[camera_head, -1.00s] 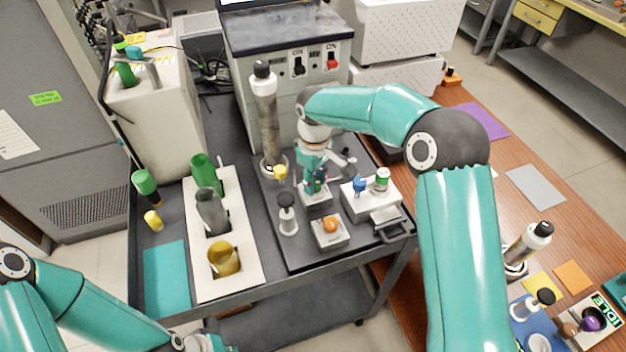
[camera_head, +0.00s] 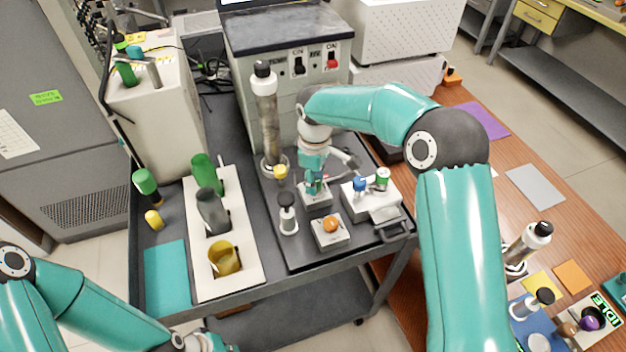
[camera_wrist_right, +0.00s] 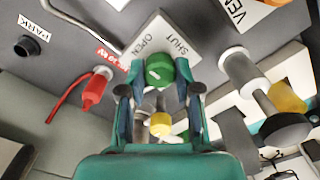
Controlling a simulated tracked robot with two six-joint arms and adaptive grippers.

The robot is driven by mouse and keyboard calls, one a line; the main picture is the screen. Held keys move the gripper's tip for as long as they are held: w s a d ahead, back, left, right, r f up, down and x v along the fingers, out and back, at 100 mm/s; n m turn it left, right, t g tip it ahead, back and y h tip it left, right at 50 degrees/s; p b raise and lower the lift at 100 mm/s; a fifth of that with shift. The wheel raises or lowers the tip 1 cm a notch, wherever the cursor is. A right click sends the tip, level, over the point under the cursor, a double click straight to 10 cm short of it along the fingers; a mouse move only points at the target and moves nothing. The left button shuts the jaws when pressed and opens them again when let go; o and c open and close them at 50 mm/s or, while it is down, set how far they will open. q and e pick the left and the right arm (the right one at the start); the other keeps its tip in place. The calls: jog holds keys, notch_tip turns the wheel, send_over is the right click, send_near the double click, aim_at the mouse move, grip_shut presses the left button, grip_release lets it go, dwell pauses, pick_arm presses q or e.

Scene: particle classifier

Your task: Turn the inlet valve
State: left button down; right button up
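The valve with the green knob (camera_wrist_right: 159,68) sits on a white plate marked OPEN and SHUT (camera_wrist_right: 150,38) in the right wrist view. I take it as the inlet valve. In the head view its pale base (camera_head: 317,199) shows under my right gripper (camera_head: 315,184), which hides most of the knob. In the right wrist view the fingers of my right gripper (camera_wrist_right: 160,80) stand apart, one on each side of the knob. I cannot tell whether they touch it. My left gripper (camera_head: 203,342) is cut off at the bottom edge, and its fingers do not show clearly.
A black-capped column (camera_head: 265,115) stands left of the valve. A block with an orange knob (camera_head: 331,228), a black-topped plunger (camera_head: 287,213) and a block with blue and green knobs (camera_head: 368,206) are close by. A white rack (camera_head: 242,268) holds bottles further left.

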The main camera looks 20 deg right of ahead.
jog(key=o, duration=0.5)
jog(key=shift+c, duration=0.2)
jog(key=shift+r, duration=0.15)
notch_tip(320, 180, up, 12)
jog(key=shift+f, duration=0.2)
dwell(0.3)
